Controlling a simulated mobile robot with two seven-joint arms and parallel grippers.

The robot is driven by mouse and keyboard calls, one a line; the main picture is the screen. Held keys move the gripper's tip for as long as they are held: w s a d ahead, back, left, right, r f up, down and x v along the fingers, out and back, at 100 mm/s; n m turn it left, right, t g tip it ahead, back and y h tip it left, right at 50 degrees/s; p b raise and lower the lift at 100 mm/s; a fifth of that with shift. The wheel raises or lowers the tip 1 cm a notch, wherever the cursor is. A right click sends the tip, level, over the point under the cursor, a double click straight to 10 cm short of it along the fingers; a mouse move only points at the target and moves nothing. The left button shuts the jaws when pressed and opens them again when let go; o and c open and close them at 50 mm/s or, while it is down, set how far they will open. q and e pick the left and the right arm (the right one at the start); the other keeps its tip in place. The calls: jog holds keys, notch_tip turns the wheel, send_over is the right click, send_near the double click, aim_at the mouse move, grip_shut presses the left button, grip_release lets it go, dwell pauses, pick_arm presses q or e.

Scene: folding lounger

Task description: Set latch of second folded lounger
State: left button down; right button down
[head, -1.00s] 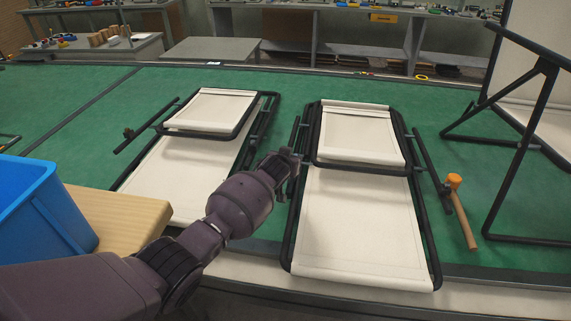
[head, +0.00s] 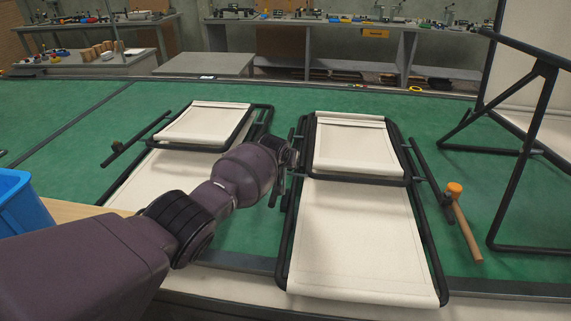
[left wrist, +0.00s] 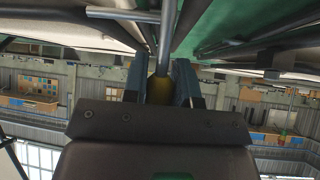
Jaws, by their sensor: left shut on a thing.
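Two folded loungers with cream fabric and black tube frames lie on the green surface. The right lounger (head: 365,240) has its short section folded over the long one; the left lounger (head: 204,124) lies the same way. My left gripper (head: 290,163) is at the left side rail of the right lounger, near the folded section, its fingertips mostly hidden in the head view. In the left wrist view the left gripper (left wrist: 160,82) is shut on a small olive-yellow part (left wrist: 159,91), below a grey metal rod (left wrist: 167,35). Whether this part is the latch is unclear. My right gripper is not in view.
A mallet with an orange head (head: 454,188) lies right of the right lounger. An opened frame with cream fabric (head: 528,130) stands at the right. A blue bin (head: 22,205) is at the left edge. Green surface (head: 60,120) is clear at the far left.

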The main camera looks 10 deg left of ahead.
pick_arm(q)
jog(key=shift+w, duration=0.1)
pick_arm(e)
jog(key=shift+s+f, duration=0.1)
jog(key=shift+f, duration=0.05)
pick_arm(q)
jog(key=c, duration=1.3)
grip_release()
jog(key=o, duration=0.4)
jog(key=shift+c, duration=0.2)
jog(key=shift+s+r+p, duration=0.2)
jog(key=shift+r+p, duration=0.2)
jog(key=shift+p, duration=0.05)
jog(key=p+v, duration=0.2)
jog(key=shift+s+a+r, duration=0.1)
jog(key=shift+s+r, duration=0.15)
jog(key=p+v, duration=0.2)
jog(key=v, duration=0.5)
jog(key=shift+s, duration=0.2)
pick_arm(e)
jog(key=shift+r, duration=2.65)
